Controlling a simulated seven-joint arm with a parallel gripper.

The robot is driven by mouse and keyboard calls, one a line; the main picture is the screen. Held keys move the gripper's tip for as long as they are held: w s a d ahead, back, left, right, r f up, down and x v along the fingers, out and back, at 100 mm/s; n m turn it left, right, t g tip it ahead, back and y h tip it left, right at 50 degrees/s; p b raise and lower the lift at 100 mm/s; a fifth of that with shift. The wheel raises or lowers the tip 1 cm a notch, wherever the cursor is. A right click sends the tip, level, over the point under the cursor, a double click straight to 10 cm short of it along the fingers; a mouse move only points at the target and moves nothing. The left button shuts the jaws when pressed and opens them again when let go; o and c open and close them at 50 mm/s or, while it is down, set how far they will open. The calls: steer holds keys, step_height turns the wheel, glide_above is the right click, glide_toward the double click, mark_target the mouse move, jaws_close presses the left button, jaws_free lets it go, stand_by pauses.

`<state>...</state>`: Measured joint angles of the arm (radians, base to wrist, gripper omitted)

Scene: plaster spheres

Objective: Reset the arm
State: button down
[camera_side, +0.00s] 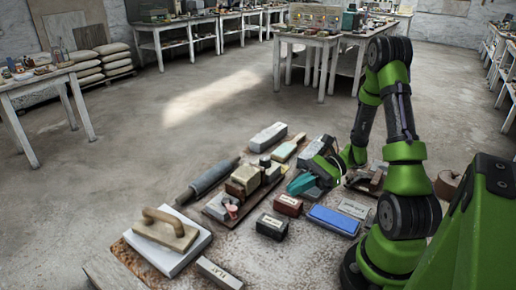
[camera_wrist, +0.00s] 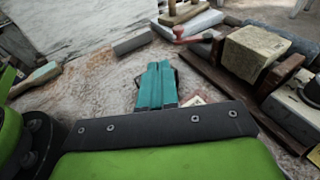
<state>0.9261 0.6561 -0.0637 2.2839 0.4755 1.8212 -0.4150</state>
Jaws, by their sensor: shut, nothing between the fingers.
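My gripper (camera_side: 297,186) has teal fingers and is low over the work area, among the blocks and tools in the side view. In the wrist view the two teal fingers (camera_wrist: 158,74) lie side by side with no visible gap, shut and empty. A dark red block (camera_side: 288,205) is just in front of the fingers in the side view. I cannot tell how high the fingertips are above the surface. The green arm hides part of the area's right side. I make out no plaster sphere.
Around my gripper are a blue block (camera_side: 333,220), a dark box (camera_side: 272,227), a wooden tray (camera_side: 219,212) with blocks, a grey roller (camera_side: 208,180) and a wooden-handled float (camera_side: 167,232). Tables with clutter stand farther back. The floor behind the work area is clear.

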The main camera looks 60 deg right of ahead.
steer(key=shift+s+d, duration=0.2)
steer(key=s+g, duration=0.1)
steer(key=s+f+n+g+h, duration=0.1)
steer(key=s+a+n+g, duration=0.1)
steer(key=shift+f+g+h, duration=0.3)
steer(key=shift+s+a+r+n+g+h, duration=0.1)
steer(key=shift+n+g+h, duration=0.2)
steer(key=shift+n, duration=0.2)
steer(key=shift+s+a+r+n+g+h, duration=0.1)
steer(key=shift+n+g+h, duration=0.15)
steer(key=shift+n, duration=0.25)
steer(key=w+a+r+n+t+h, duration=0.1)
steer(key=a+r+n+t+h, duration=0.1)
steer(key=a+r+n+h, duration=0.2)
steer(key=w+a+r+n+t+h, duration=0.1)
steer(key=a+r+n+h, duration=0.4)
steer(key=r+n, duration=0.6)
step_height(320, 180, up, 3)
steer(key=shift+a+f+t, duration=0.1)
steer(key=shift+a+t, duration=0.35)
steer(key=shift+t, duration=0.4)
steer(key=c, duration=1.8)
jaws_free()
